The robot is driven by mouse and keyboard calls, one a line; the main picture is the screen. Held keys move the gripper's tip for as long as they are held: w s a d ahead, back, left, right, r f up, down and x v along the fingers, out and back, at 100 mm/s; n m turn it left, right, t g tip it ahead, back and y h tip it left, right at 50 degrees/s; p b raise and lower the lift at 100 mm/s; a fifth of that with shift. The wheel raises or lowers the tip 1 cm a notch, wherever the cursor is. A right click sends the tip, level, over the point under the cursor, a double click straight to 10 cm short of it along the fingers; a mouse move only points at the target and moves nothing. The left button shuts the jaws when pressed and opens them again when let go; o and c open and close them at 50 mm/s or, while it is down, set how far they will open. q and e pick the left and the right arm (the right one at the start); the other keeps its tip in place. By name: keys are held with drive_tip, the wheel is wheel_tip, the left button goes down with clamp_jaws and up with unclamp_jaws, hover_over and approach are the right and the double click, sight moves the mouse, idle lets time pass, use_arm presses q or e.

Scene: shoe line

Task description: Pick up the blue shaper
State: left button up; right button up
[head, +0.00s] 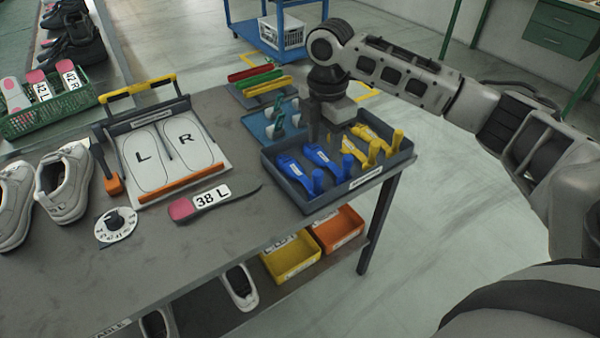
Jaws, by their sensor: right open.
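Two blue shapers lie side by side in the left part of a dark tray at the table's right end: the left one (292,170) and the right one (324,160). Yellow shapers (373,139) lie beside them in the tray's right part. My right gripper (318,134) points down over the tray's back part, behind the blue shapers, with its jaws open and nothing seen between them. Its fingers are small in the picture, so I cannot tell their exact height above the shapers. My left gripper is not in view.
The dark tray (346,189) has raised walls. A blue tray (257,123) stands close behind its left side. The L/R board (211,172), a 38 L tag (209,199) and a round dial (116,227) lie to the left. The table's front middle is clear.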

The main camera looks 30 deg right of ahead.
sight(318, 172)
wheel_tip(318, 172, down, 5)
drive_tip(key=shift+f, duration=0.2)
drive_tip(key=shift+w+a+f, duration=0.1)
drive_tip(key=shift+w+f, duration=0.1)
drive_tip(key=shift+f, duration=1.15)
drive_tip(key=shift+w+a+f, duration=0.1)
drive_tip(key=shift+w+f, duration=0.1)
drive_tip(key=shift+f, duration=1.15)
drive_tip(key=shift+c, duration=0.3)
clamp_jaws()
